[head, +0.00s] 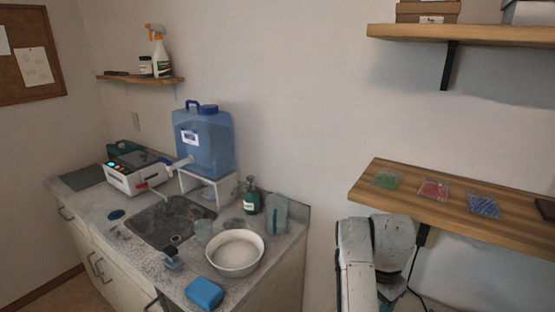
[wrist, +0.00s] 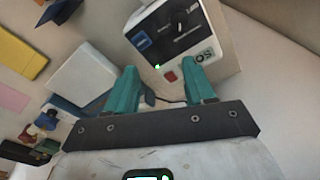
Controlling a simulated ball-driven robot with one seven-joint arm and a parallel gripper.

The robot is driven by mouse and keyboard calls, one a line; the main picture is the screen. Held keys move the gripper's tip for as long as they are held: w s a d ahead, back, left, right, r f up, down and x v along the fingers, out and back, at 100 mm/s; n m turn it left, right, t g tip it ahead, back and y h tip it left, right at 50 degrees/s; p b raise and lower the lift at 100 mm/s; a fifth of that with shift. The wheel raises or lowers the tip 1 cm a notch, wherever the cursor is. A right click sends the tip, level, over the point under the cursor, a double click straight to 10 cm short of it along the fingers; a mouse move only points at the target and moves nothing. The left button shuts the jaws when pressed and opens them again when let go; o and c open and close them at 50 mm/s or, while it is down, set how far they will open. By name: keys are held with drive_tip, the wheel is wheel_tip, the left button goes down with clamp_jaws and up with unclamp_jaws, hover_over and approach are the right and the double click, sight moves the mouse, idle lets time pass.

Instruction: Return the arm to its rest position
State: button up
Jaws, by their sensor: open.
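My gripper (wrist: 161,83) shows in the wrist view with its two teal fingers spread apart and nothing between them. My white arm (head: 370,262) stands in the head view at the lower right, below the front of the wooden shelf (head: 450,210). The gripper's fingers cannot be made out in the head view. Beyond the fingers in the wrist view is a white device (wrist: 178,38) with a dark panel, a red button and a green light. The fingers appear apart from it.
The shelf holds green, red and blue packets (head: 432,189). At left, a counter (head: 75,200) bears a sink (head: 165,222), a white bowl (head: 235,254), a blue water jug (head: 205,142) and a blue sponge (head: 204,293). A higher shelf (head: 480,34) hangs at top right.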

drive_tip(key=s+d+f+n+t+h, duration=0.15)
drive_tip(key=s+d+f+n, duration=0.45)
drive_tip(key=s, duration=0.6)
drive_tip(key=s+a+f+n+t+y, duration=0.1)
drive_tip(key=s+a+n, duration=0.15)
drive_tip(key=s, duration=0.55)
drive_tip(key=s+a+n+t+y, duration=0.1)
drive_tip(key=s+a+n+t, duration=0.1)
drive_tip(key=s+n, duration=0.35)
drive_tip(key=s+f+m+g, duration=0.1)
drive_tip(key=s+f, duration=0.1)
drive_tip(key=s, duration=0.1)
drive_tip(key=s+d+f+m+g, duration=0.1)
drive_tip(key=s+f+g, duration=0.1)
drive_tip(key=s, duration=0.2)
drive_tip(key=s+d+f+g, duration=0.1)
drive_tip(key=s+f, duration=0.1)
drive_tip(key=s, duration=0.2)
drive_tip(key=shift+s+m, duration=0.15)
drive_tip(key=shift+m, duration=0.25)
